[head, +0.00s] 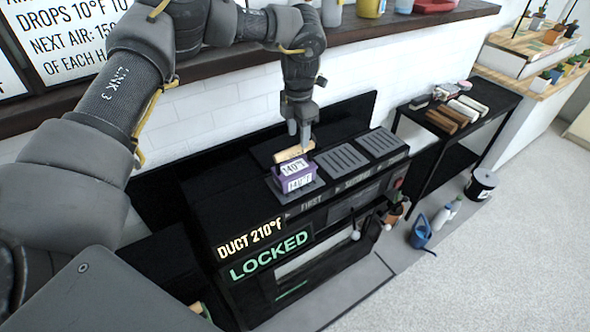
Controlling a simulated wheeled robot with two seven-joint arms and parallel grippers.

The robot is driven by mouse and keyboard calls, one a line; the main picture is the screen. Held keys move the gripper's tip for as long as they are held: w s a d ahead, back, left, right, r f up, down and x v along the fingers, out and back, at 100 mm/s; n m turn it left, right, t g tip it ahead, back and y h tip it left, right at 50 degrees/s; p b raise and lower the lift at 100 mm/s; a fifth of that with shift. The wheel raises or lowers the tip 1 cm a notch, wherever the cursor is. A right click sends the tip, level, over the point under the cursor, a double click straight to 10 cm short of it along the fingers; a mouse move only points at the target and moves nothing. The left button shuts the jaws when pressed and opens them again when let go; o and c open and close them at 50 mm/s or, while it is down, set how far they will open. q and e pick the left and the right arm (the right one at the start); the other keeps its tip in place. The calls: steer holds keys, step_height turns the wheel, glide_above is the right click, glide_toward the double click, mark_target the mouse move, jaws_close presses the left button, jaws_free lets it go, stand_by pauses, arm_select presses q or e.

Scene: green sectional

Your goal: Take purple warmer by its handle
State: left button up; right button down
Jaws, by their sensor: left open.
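The purple warmer (294,185) is a small box with white labels reading 140°F. It sits on the left part of the top of a black machine (250,205). Its light wooden handle (289,153) rises along its back upper side. My left gripper (304,145) points down directly above the warmer, with its fingertips at the right end of the handle. It is open; I cannot tell whether the fingers touch the handle or straddle it. The right gripper is not in view.
Two grey slotted plates (343,159) lie right of the warmer. The machine's front shows "DUCT 210°F" and "LOCKED" (270,256). A dark shelf (250,58) runs above. A black rack (462,120), a bucket (481,184) and a blue watering can (421,232) stand to the right.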

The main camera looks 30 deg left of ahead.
mark_target(294, 148)
arm_select(q)
steer(key=shift+w+f, duration=0.1)
steer(key=shift+f, duration=0.3)
steer(key=shift+a+f, duration=0.1)
steer(key=shift+a, duration=0.1)
steer(key=shift+s+f+p, duration=0.25)
steer(key=shift+s+p, duration=0.05)
steer(key=shift+p, duration=0.1)
steer(key=f, duration=0.1)
steer(key=f+p, duration=0.1)
steer(key=f, duration=0.1)
steer(key=shift+a+f, duration=0.3)
steer(key=shift+f, duration=0.45)
steer(key=shift+s, duration=0.1)
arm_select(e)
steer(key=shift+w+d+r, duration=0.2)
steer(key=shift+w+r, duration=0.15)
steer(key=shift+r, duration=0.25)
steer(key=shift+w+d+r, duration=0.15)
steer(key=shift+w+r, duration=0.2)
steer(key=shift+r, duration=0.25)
arm_select(q)
steer(key=c, duration=0.5)
jaws_close()
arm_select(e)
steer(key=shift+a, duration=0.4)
